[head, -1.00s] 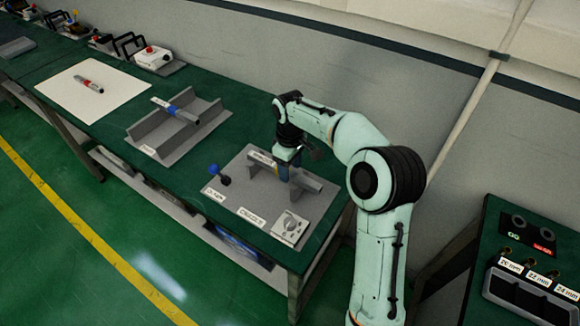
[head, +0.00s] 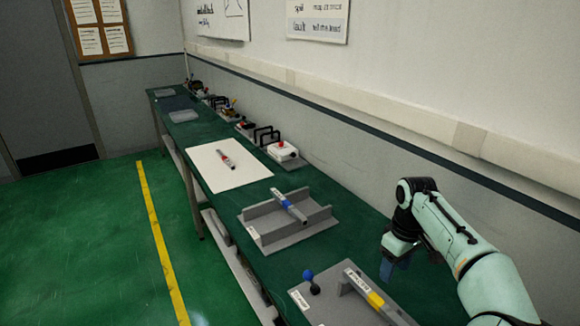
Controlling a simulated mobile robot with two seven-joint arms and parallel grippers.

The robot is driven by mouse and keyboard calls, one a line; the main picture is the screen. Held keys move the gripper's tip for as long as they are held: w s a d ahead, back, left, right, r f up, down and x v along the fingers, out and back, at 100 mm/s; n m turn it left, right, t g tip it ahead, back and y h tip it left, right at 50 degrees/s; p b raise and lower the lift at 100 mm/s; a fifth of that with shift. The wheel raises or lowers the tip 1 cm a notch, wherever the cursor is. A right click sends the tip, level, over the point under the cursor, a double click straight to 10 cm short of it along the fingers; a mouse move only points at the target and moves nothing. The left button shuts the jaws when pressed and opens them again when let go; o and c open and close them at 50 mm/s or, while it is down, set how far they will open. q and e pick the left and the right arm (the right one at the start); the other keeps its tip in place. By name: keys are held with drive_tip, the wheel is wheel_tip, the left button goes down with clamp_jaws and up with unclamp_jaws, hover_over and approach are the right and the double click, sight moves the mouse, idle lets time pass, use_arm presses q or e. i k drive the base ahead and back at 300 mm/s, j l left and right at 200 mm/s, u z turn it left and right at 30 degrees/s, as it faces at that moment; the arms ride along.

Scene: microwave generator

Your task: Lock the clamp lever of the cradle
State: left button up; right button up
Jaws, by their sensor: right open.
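The cradle's grey base plate (head: 333,311) is at the bottom of the head view, its near part cut off by the frame. A grey bar with a yellow band (head: 376,299) and a white label lies across the cradle. The clamp lever (head: 309,277), black with a blue ball knob, stands at the plate's left side, its knob leaning up and left. My right gripper (head: 388,268) is open and empty, above the bench to the upper right of the bar and apart from it and the lever. My left gripper is out of view.
A second grey holder (head: 263,233) with a blue-banded bar (head: 290,206) stands farther along the green bench. Beyond it are a white sheet (head: 211,176) with a red-and-grey marker-like piece and a white box with a red button (head: 283,151). The wall bounds the right side.

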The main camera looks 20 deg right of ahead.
sight(308, 274)
drive_tip(key=k+j, duration=0.35)
drive_tip(key=j, duration=0.15)
drive_tip(key=k+j, duration=0.35)
drive_tip(key=j, duration=0.2)
